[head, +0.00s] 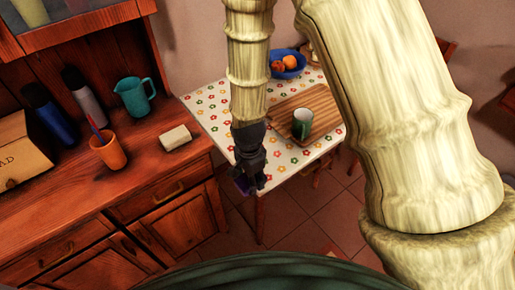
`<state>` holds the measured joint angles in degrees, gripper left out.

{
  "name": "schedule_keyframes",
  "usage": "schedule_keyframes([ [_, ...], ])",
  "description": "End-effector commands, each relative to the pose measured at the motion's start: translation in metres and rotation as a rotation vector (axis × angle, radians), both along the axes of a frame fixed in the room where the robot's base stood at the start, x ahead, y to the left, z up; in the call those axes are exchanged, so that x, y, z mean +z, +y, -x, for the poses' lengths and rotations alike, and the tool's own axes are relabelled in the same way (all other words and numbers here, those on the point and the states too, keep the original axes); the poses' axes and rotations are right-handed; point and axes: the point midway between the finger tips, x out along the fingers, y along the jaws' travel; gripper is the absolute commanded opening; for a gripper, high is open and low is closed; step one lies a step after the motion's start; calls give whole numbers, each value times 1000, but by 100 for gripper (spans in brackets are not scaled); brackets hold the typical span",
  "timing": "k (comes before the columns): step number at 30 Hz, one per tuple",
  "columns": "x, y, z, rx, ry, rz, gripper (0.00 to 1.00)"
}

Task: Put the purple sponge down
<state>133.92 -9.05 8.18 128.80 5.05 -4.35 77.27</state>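My gripper (249,183) is dark and points down in the head view, in front of the near corner of the flowered table (222,115). A small purple patch, the purple sponge (242,187), shows at its fingertips; the fingers hide most of it. The gripper looks shut on the sponge. In the picture the sponge overlaps the table's near left edge; I cannot tell whether it touches the table or hangs in front of it.
The wooden counter (145,160) at left holds a pale block (175,138), an orange cup (108,151), a teal jug (134,96) and bottles. The counter's front is clear.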

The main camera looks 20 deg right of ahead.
Motion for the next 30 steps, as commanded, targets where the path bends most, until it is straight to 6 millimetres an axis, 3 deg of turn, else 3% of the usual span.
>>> schedule_keyframes([
  [21,-11,-64,-121,0,-2,-2,33],
  [30,-17,-71,-133,2,1,1,33],
])
